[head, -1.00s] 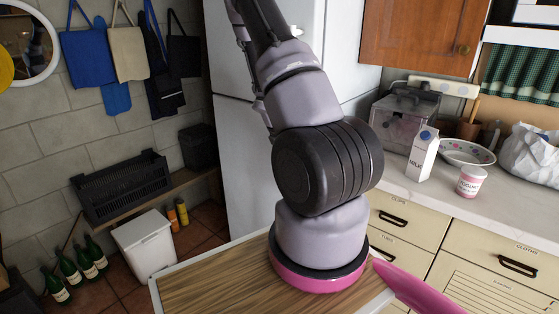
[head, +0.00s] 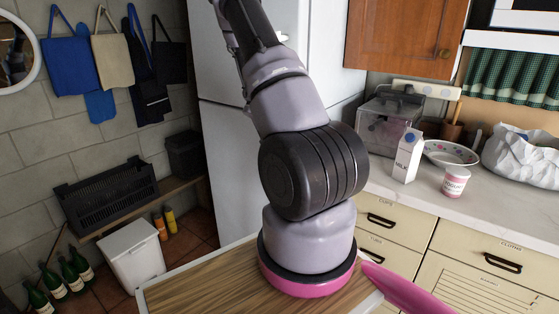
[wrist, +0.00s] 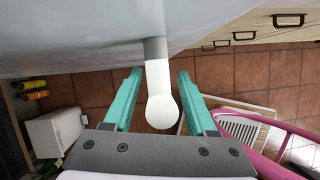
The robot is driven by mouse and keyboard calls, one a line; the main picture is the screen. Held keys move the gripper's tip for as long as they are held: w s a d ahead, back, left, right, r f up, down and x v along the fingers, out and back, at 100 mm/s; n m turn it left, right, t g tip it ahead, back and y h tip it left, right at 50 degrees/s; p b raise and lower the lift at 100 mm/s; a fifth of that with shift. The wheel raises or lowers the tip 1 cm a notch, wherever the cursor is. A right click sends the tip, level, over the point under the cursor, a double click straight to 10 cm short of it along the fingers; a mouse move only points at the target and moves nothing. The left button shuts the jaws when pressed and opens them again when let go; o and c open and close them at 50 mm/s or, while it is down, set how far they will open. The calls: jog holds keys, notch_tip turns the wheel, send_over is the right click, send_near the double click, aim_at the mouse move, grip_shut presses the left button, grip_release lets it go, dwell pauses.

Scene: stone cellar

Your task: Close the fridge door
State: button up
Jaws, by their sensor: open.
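The tall white fridge (head: 222,140) stands behind my arm in the head view, much of it hidden by my arm. Seams cross its faces, but I cannot tell how far its door is open. In the wrist view a pale fridge surface (wrist: 90,35) fills the top. A white handle with a rounded end (wrist: 159,95) juts from it on a grey mount. My gripper (wrist: 158,77) is open, with one teal finger on each side of the handle and a visible gap to both. The gripper is hidden in the head view.
A counter with drawers (head: 420,205) is right of the fridge, with a milk carton (head: 407,157) and a yogurt cup (head: 455,182) on it. A white bin (head: 133,265), black crate (head: 105,195) and green bottles (head: 68,275) are at left. Tiled floor shows between.

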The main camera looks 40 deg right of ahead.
jog(key=shift+r, duration=0.1)
jog(key=s+a, duration=0.1)
jog(key=a, duration=1.1)
jog(key=shift+s+a+r, duration=0.15)
jog(key=shift+s+r, duration=0.2)
jog(key=shift+r, duration=0.1)
jog(key=shift+r, duration=0.1)
jog(key=s+a+r+m+t+y, duration=0.2)
jog(key=a+r+m, duration=0.2)
jog(key=r+m, duration=0.5)
jog(key=s+a+r+m+t+y, duration=0.1)
jog(key=s+a+r+m, duration=0.2)
jog(key=r, duration=1)
jog(key=s+a+r+m+t+y, duration=0.1)
jog(key=s+a+r+m, duration=0.3)
jog(key=s+r+m, duration=0.1)
jog(key=s+a+r+m+t+y, duration=0.2)
jog(key=s+a+r+m, duration=0.3)
jog(key=r, duration=0.5)
jog(key=shift+s+a+m+t+y, duration=0.3)
jog(key=shift+s+m, duration=0.5)
jog(key=shift+s, duration=0.4)
